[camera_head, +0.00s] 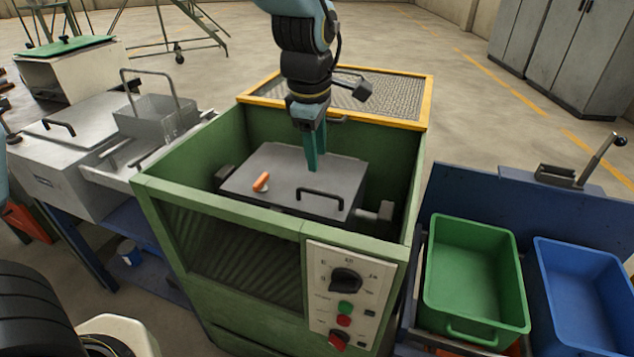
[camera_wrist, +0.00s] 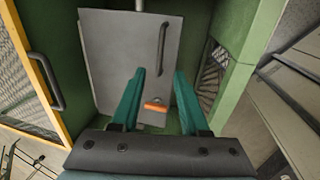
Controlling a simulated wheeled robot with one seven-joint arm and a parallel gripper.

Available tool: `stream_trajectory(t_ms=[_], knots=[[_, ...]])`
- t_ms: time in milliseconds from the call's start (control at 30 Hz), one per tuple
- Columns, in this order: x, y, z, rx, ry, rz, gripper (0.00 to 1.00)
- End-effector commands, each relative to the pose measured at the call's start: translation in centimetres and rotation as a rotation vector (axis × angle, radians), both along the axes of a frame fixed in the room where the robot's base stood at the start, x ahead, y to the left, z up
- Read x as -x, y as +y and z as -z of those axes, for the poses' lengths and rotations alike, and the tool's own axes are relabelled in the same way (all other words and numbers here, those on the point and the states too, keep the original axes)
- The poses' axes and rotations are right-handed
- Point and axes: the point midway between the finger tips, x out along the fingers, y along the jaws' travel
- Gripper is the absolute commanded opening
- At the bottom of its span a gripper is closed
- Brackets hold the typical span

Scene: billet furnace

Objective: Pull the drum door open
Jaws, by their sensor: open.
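The drum door (camera_head: 275,180) is a flat grey panel inside the open green machine (camera_head: 160,200). It lies across the drum and looks closed. A black bar handle (camera_head: 320,197) sits near its front right edge, and an orange latch piece (camera_head: 261,182) sits at its front left. My gripper (camera_head: 312,165) points down over the door, with its teal fingers behind the handle in the head view. In the wrist view my gripper (camera_wrist: 158,80) is open and empty. The door (camera_wrist: 112,60), the handle (camera_wrist: 162,48) and the orange piece (camera_wrist: 155,107) show there, the orange piece between the fingers.
The yellow-framed mesh lid (camera_head: 428,95) is swung back behind the machine. A control panel (camera_head: 345,295) is on the machine's front. Green (camera_head: 470,275) and blue (camera_head: 585,300) bins stand right. A grey bench unit (camera_head: 75,150) stands left. The green walls surround the drum closely.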

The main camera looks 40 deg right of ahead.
Motion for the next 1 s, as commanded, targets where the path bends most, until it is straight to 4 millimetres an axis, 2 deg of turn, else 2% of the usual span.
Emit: stream_trajectory(t_ms=[300, 500, 700, 967, 1000], knots=[[-0.7, -0.7, 5.7, -0.007, 0.002, -0.001, 0.45], [-1.0, -1.2, 8.3, -0.004, 0.001, 0.000, 0.45], [-1.1, -1.4, 9.4, -0.002, 0.000, 0.000, 0.45], [-1.1, -1.5, 9.5, -0.001, 0.000, 0.001, 0.45], [-1.1, -1.5, 9.5, -0.001, 0.000, 0.001, 0.40]])
